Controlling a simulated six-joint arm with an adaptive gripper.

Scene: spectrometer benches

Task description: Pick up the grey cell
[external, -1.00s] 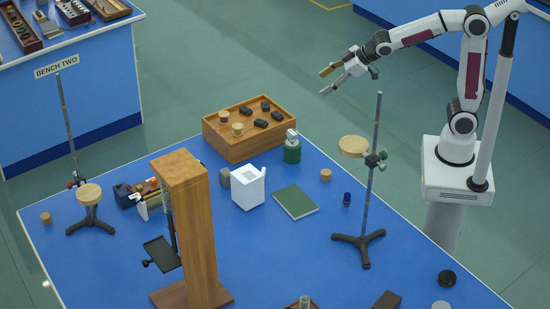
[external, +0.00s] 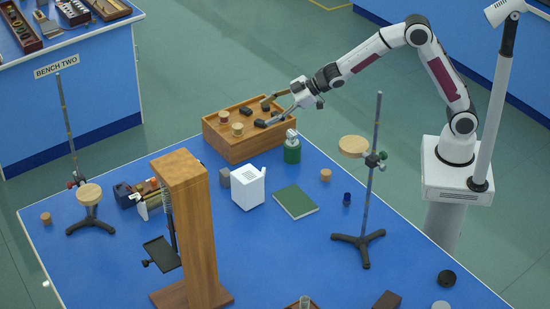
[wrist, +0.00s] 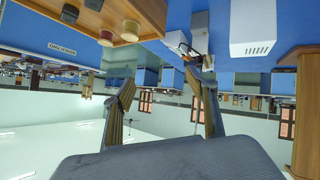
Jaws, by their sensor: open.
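A small grey block (external: 224,177), which looks like the grey cell, sits on the blue bench against the left side of a white box (external: 248,187). It also seems to show in the wrist view (wrist: 200,19), beside the white box. My gripper (external: 268,110) is open and empty, over the right part of the wooden tray, up and to the right of the grey block and well apart from it. In the wrist view both fingers of my gripper (wrist: 165,98) are spread with nothing between them.
The wooden tray (external: 236,152) holds several black pieces and two corks; my fingers partly cover some. A green jar (external: 292,150), a green book (external: 296,202) and a stand (external: 371,190) are to the right. A tall wooden post (external: 196,230) rises in front.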

